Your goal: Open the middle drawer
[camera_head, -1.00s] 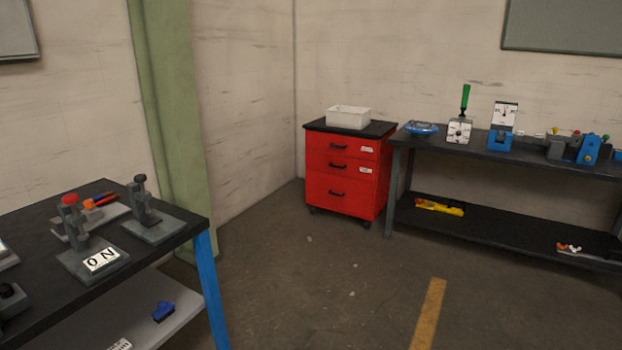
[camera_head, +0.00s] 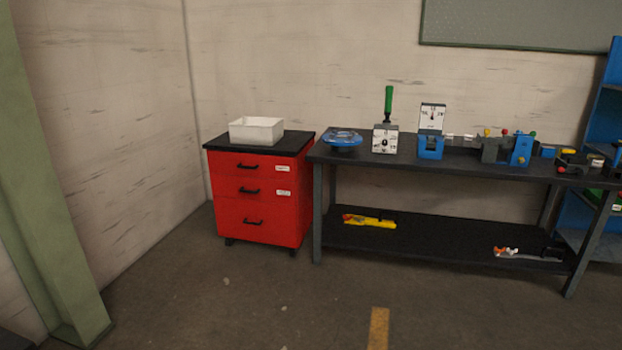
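A red drawer cabinet (camera_head: 228,221) with a black top stands against the back wall, left of centre in the head view. It has three drawers, each with a black handle. The middle drawer (camera_head: 228,190) looks shut. Its handle (camera_head: 249,191) is at its centre and a white label (camera_head: 283,194) is at its right. The top drawer (camera_head: 228,167) and the bottom drawer (camera_head: 280,222) also look shut. The cabinet is some distance away across the floor. Neither of my grippers is in view.
A white bin (camera_head: 256,131) sits on the cabinet. A dark workbench (camera_head: 395,169) with several devices stands close to its right. A green column (camera_head: 40,180) rises at the left. The floor (camera_head: 260,300) before the cabinet is clear. A blue shelf (camera_head: 604,110) stands far right.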

